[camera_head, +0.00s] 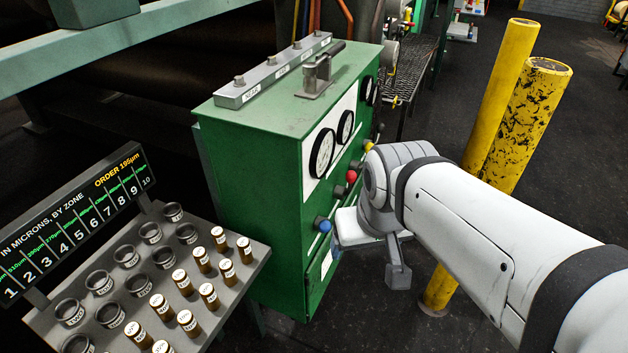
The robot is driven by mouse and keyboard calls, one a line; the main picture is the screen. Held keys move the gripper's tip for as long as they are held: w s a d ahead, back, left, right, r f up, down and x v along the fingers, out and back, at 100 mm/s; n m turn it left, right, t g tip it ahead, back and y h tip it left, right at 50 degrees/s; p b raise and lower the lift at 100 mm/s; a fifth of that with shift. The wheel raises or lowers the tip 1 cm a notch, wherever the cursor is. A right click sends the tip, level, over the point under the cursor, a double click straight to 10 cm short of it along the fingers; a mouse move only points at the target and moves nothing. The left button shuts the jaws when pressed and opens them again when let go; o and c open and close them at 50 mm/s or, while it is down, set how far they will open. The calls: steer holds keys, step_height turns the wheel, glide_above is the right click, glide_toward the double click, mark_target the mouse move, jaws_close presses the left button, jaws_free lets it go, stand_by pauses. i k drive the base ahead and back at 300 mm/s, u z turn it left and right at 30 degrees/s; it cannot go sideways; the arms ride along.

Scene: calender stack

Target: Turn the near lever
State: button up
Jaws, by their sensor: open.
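A green control cabinet (265,115) stands in the middle. Its front panel carries knobbed levers in a row: a blue one (325,226) nearest me, a red one (351,176) behind it and a yellow one (368,145) farther back. My gripper (368,256) is in front of the panel, to the right of the blue lever and low. Its jaws are open and hold nothing that I can see. One finger shows close to the blue knob; I cannot tell whether it touches. My arm hides part of the room to the right of the panel.
Round gauges (322,152) sit above the levers. A grey handle (318,78) and a labelled bar (275,72) are on the cabinet top. Yellow posts (530,120) stand at right. A rack (225,297) of brown vials and a zone display (75,225) are at left.

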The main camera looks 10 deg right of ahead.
mark_target(324, 226)
steer(key=z, duration=0.75)
steer(key=k, duration=1.55)
steer(key=u, duration=0.7)
steer(key=i, duration=1.5)
